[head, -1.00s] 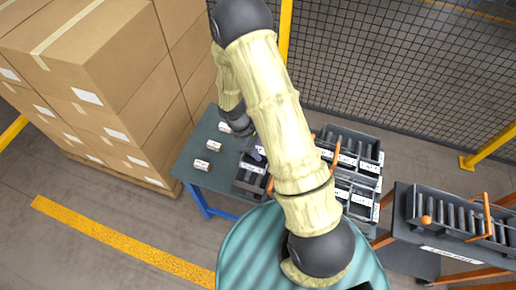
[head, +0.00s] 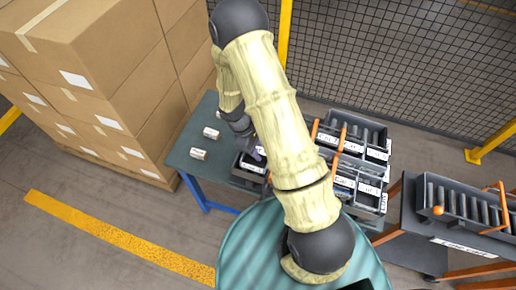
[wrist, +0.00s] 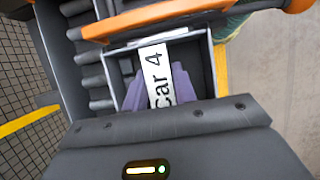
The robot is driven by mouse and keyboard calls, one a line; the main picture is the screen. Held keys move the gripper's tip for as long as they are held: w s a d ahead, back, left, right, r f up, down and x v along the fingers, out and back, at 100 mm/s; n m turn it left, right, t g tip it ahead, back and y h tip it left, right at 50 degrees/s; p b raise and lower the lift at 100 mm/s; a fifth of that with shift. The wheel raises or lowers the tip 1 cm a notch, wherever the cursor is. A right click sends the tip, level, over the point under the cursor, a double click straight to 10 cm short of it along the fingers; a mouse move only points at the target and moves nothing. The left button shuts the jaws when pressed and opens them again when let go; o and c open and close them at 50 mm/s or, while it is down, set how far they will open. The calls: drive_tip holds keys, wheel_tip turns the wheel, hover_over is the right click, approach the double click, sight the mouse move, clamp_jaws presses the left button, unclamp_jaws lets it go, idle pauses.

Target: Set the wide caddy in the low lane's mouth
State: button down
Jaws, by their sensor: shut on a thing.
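In the wrist view the gripper's purple fingers (wrist: 162,90) reach into the caddy (wrist: 208,68), on both sides of a white strip reading "Car 4". An orange bar (wrist: 160,20) crosses just beyond it, and dark rollers (wrist: 95,80) lie to the left. My arm hides part of the caddy in the head view. A roller lane (head: 460,203) with an orange handle stands at the right; its front sign (head: 462,247) is too small to read surely.
Labelled roller trays (head: 350,160) with orange bars stand right of my arm. Small labelled blocks (head: 198,154) lie on the table (head: 185,165). Stacked cartons (head: 100,80) stand at the left, mesh fencing (head: 400,60) behind. Floor at the lower left is open.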

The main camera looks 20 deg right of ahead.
drive_tip(key=shift+f+b, duration=0.45)
drive_tip(key=shift+f, duration=0.5)
drive_tip(key=shift+f, duration=0.1)
drive_tip(key=c, duration=1)
unclamp_jaws()
drive_tip(key=shift+c, duration=0.2)
drive_tip(key=b+v, duration=0.2)
drive_tip(key=v, duration=1.5)
drive_tip(key=shift+r, duration=0.25)
